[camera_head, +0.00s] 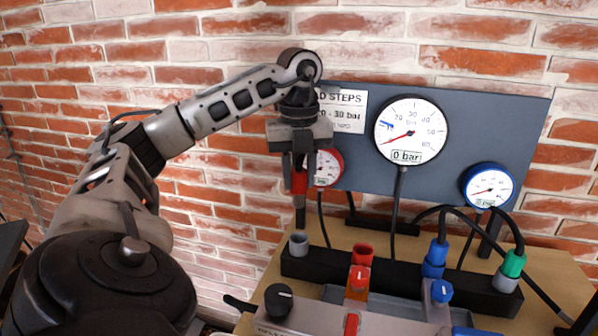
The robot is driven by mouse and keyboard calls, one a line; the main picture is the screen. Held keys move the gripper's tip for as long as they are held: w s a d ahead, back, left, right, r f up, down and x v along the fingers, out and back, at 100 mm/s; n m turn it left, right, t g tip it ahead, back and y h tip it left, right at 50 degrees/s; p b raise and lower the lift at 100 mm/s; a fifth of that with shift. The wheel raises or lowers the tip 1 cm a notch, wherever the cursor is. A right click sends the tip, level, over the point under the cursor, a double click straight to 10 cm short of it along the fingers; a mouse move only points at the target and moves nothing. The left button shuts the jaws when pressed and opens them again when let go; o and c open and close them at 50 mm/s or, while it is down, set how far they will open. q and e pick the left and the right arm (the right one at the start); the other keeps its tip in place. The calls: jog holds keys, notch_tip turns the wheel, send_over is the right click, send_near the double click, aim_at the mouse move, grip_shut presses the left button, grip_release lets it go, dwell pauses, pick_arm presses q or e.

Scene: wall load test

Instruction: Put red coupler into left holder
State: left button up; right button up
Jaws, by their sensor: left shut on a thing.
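My left gripper (299,176) is shut on the red coupler (299,184), which hangs upright with a dark lower part pointing down. The coupler is partly hidden between the fingers. The left holder (298,246) is a grey cup at the left end of a black block (325,266). The coupler's dark lower end appears just above this cup; I cannot tell whether they touch. My right gripper is not in view.
Along the block are a red socket (362,253), a blue coupler (436,253) and a green coupler (513,264). Behind stands a grey panel (465,120) with a large gauge (411,131) reading 0 bar and smaller red- and blue-rimmed gauges. Black hoses loop at the right. A black knob (278,299) is in front.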

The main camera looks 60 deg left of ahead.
aim_at(299, 206)
pick_arm(q)
jog(key=shift+f+b, duration=1.7)
jog(key=shift+f, duration=0.95)
jog(key=shift+f, duration=0.15)
jog(key=shift+f+b, duration=0.5)
jog(key=shift+f, duration=0.25)
jog(key=shift+f, duration=0.2)
jog(key=shift+f, duration=0.35)
jog(key=shift+f, duration=0.1)
jog(key=shift+f+b, duration=0.6)
jog(key=shift+f, duration=0.05)
